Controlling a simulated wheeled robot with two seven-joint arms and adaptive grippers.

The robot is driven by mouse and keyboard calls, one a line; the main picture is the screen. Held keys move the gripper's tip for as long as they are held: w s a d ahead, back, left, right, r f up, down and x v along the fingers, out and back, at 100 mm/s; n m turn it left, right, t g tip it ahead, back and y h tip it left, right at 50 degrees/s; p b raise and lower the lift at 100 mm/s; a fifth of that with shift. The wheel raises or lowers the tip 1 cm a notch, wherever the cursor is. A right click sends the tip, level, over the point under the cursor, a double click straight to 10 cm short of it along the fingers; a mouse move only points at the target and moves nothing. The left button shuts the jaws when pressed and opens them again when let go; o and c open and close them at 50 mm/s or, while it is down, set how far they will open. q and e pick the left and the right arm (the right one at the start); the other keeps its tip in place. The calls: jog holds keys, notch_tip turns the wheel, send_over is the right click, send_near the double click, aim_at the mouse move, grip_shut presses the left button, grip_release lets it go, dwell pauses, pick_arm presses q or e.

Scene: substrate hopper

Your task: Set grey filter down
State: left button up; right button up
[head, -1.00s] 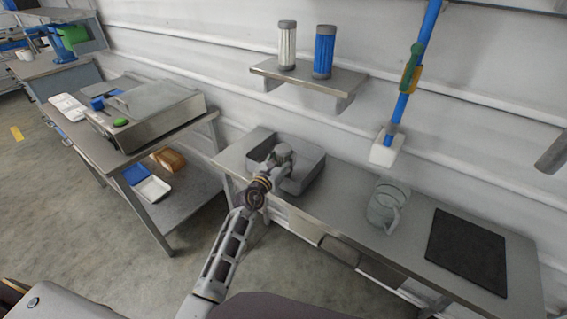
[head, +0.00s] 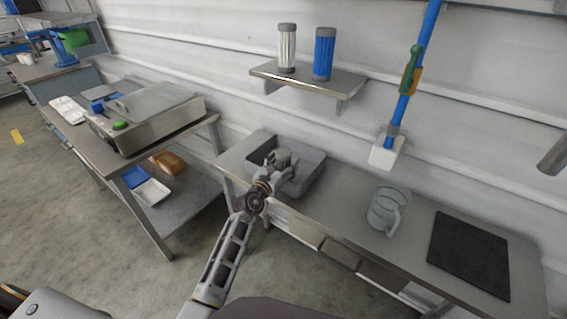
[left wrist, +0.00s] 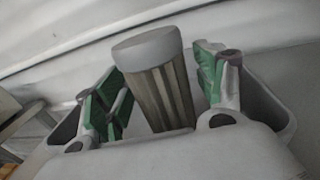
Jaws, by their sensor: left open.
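The grey filter (head: 283,156), a ribbed cylinder with a pale grey cap, stands in the grey bin (head: 317,170) on the bench. It also shows in the left wrist view (left wrist: 168,98), slightly tilted in the picture. My left gripper (head: 281,168) is at the bin with its fingers open on either side of the filter. In the left wrist view, the green finger pads (left wrist: 160,85) stand apart from the filter, with gaps on both sides. The filter's lower end is hidden behind the gripper body. My right gripper is not in view.
A white filter (head: 287,48) and a blue filter (head: 324,53) stand on the wall shelf (head: 345,82). A clear jug (head: 385,207) and a dark mat (head: 468,255) are on the bench, right of the bin. The bench between bin and jug is clear.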

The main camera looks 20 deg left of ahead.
aim_at(280, 166)
pick_arm(q)
jog(key=shift+r, duration=0.1)
jog(key=shift+v, duration=6)
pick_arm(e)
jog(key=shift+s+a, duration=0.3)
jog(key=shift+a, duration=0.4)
